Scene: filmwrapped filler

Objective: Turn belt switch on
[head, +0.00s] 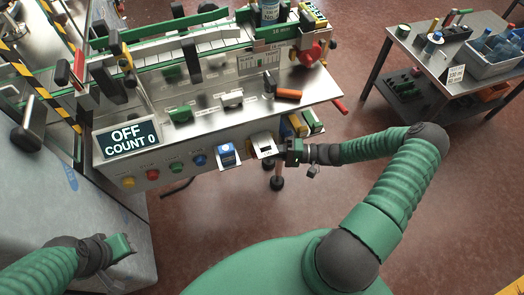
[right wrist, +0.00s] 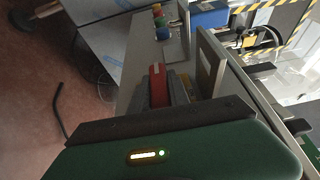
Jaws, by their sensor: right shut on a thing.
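The belt switch appears to be the unit with a pale plate (head: 263,144) and a dark slot on the front panel, right of a blue box. My right gripper (head: 279,150) is at this plate, shut on a part there. In the right wrist view a red and grey piece (right wrist: 156,84) shows beyond the gripper's dark front edge; the fingertips are largely hidden. The display (head: 129,138) reads "OFF" and "COUNT 0". My left gripper (head: 122,246) is low at the left, apart from the panel; its finger gap is not clear.
Yellow, red, green and blue buttons (head: 176,167) and a blue-and-white box (head: 227,155) line the front panel left of my right gripper. The conveyor (head: 190,45) runs behind. A side table (head: 440,75) with bottles stands at the right. The floor between is clear.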

